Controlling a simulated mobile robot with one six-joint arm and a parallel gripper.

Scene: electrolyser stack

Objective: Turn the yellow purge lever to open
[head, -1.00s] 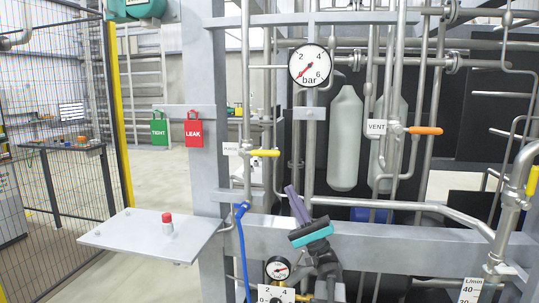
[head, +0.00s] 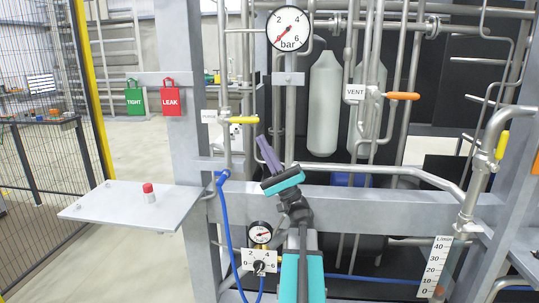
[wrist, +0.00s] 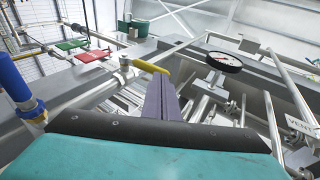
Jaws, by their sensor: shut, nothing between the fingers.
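The yellow purge lever (head: 245,120) sticks out level to the right from a thin upright pipe, beside a small white label (head: 209,116). In the wrist view the lever (wrist: 150,66) lies just beyond the tip of my fingers, near the picture's middle. My gripper (head: 263,140) has its purple fingers pressed together, with nothing between them. They point up and left, and their tip is a little below and right of the lever's free end in the head view. I cannot tell whether they touch.
An orange vent lever (head: 403,96) and another yellow lever (head: 502,145) are to the right. A blue hose (head: 228,230) hangs below the purge valve. A grey shelf (head: 105,205) with a red-topped knob (head: 148,188) juts out at left. Pipes and frame beams crowd the space.

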